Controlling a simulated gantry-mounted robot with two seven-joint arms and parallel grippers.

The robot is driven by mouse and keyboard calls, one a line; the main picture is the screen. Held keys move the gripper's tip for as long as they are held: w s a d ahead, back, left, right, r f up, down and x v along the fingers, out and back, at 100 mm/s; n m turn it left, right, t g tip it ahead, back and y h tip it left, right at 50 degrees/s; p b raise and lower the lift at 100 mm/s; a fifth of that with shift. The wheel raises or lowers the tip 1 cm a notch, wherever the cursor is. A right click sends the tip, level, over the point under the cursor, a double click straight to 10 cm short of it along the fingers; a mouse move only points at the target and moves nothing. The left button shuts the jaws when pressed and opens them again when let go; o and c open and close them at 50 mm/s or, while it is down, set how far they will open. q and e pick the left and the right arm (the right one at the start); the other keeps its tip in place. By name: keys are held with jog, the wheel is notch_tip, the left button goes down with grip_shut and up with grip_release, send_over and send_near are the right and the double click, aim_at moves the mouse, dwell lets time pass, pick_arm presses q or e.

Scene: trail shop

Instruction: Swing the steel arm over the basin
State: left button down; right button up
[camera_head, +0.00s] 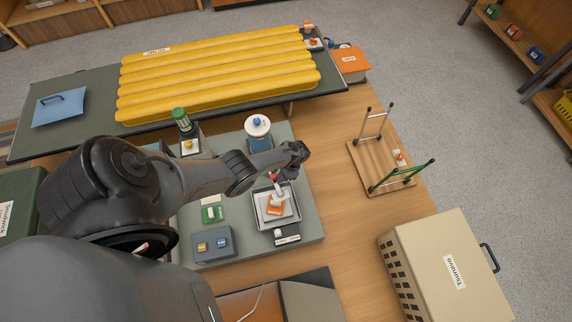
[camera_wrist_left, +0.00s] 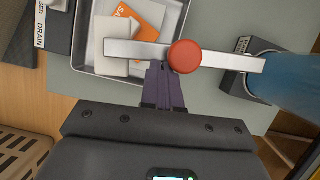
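The steel arm (camera_wrist_left: 135,50) is a flat pale bar with a round red knob (camera_wrist_left: 185,57) on it. In the left wrist view its left part lies over the grey basin (camera_wrist_left: 84,62), and its right part reaches toward a blue container (camera_wrist_left: 292,82). In the head view, part of the arm (camera_head: 277,190) shows above the basin (camera_head: 257,207). White sheets and an orange card (camera_head: 274,210) lie in the basin. My left gripper (camera_wrist_left: 163,66) has its dark fingers together, with nothing visible between them. Its tips are at the bar's near edge, left of the knob; contact is unclear. My right gripper is out of view.
The blue container (camera_head: 260,143) with a white lid stands behind the basin. A grey box (camera_head: 213,243), a green block (camera_head: 212,214) and a green-capped bottle (camera_head: 182,121) are to the left. A yellow ribbed pad (camera_head: 215,75) lies behind.

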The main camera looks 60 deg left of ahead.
pick_arm(q)
jog(key=shift+s+m+y+p, duration=0.3)
jog(key=shift+s+m+p, duration=0.35)
jog(key=shift+s+m, duration=0.2)
jog(key=shift+s+f, duration=0.1)
jog(key=w+d+r+p, duration=0.1)
jog(key=w+r+p, duration=0.1)
jog(key=w+r, duration=0.5)
jog(key=shift+d+p+v, duration=0.25)
jog(key=shift+p+v, duration=0.15)
jog(key=shift+v, duration=0.9)
jog(key=shift+s, duration=0.2)
